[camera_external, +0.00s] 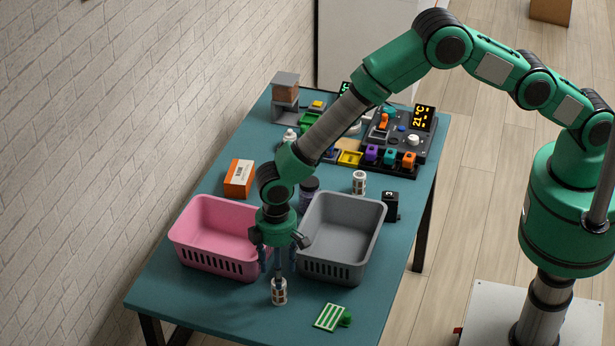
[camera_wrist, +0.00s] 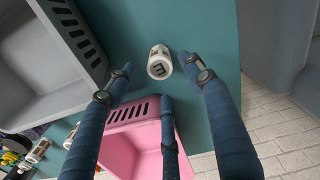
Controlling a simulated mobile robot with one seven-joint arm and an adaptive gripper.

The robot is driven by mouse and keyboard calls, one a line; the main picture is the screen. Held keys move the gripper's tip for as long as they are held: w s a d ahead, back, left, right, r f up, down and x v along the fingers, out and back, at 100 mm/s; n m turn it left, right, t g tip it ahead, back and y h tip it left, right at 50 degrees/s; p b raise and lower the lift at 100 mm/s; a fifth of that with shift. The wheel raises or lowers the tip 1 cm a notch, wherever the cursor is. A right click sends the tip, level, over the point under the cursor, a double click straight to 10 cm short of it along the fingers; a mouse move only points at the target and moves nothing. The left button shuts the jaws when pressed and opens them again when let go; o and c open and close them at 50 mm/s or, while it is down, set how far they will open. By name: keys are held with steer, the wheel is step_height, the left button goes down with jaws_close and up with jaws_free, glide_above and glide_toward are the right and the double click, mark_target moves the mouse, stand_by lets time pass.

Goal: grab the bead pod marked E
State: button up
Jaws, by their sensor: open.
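A small white bead pod with dark markings (camera_external: 279,291) stands on the teal table in front of the two baskets. In the wrist view the same pod (camera_wrist: 159,62) shows its end towards me; I cannot read a letter on it for sure. My gripper (camera_external: 277,270) is above it, pointing down. In the wrist view my gripper (camera_wrist: 158,75) has its blue fingers spread, with the pod near the fingertips and nothing held. A second similar pod (camera_external: 359,182) stands behind the grey basket; its mark is not readable.
A pink basket (camera_external: 205,262) and a grey basket (camera_external: 335,270) stand close behind my gripper. A green striped piece (camera_external: 331,317) lies at the front right. A dark jar (camera_external: 309,188), black box (camera_external: 391,206) and orange box (camera_external: 239,178) stand farther back. The front left table is clear.

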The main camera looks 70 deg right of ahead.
steer(key=shift+f, duration=0.1)
stand_by(0.3)
steer(key=shift+s+f, duration=0.1)
steer(key=shift+f, duration=2.45)
steer(key=c, duration=1.3)
